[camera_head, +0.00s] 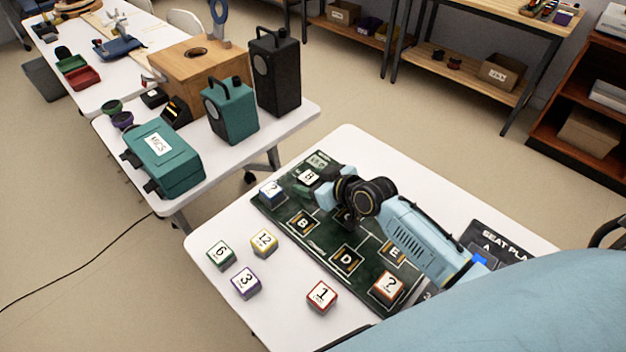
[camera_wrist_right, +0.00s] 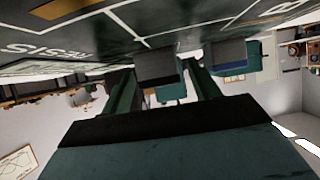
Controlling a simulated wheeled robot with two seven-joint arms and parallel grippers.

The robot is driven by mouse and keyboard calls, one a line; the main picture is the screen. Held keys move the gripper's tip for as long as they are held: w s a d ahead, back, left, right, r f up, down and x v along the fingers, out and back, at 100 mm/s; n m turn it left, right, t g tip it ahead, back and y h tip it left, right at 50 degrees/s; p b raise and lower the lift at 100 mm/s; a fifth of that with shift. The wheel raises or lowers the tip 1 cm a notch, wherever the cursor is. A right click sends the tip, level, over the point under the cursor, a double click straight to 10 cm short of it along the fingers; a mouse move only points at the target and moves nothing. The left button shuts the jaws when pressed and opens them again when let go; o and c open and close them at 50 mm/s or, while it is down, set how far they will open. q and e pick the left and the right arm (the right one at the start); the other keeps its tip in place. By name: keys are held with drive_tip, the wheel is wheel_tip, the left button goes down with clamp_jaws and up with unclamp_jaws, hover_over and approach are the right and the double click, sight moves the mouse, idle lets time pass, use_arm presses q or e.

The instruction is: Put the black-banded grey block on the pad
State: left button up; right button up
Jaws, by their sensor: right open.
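A grey block (camera_head: 308,177) with a white numbered top stands near the far end of the dark green board (camera_head: 322,257); its band looks dark. My right gripper (camera_head: 326,192) is just to the right of it, low over the board, its fingers mostly hidden by my wrist. In the right wrist view, the grey block (camera_wrist_right: 155,64) shows between the two open fingers, apparently not gripped. The board has outlined square spots marked B, D and E; I cannot tell which one is the pad. My left gripper is not in view.
A blue-banded block (camera_head: 271,192) stands on the board's left edge and an orange-banded one (camera_head: 388,288) near its front. Green (camera_head: 220,255), yellow (camera_head: 264,242), purple (camera_head: 245,283) and red (camera_head: 321,297) blocks stand on the white table. A dark seat-plan sheet (camera_head: 490,240) lies right.

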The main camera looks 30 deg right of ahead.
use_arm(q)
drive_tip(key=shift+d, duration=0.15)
use_arm(e)
drive_tip(key=shift+r, duration=0.1)
drive_tip(key=shift+s+r, duration=0.2)
drive_tip(key=p+v, duration=0.2)
drive_tip(key=v, duration=0.8)
drive_tip(key=shift+s+d+r+p, duration=0.1)
drive_tip(key=shift+s+p, duration=0.1)
drive_tip(key=shift+p, duration=0.2)
drive_tip(key=shift+s+d+r, duration=0.15)
drive_tip(key=shift+s+r, duration=0.1)
drive_tip(key=shift+s, duration=0.15)
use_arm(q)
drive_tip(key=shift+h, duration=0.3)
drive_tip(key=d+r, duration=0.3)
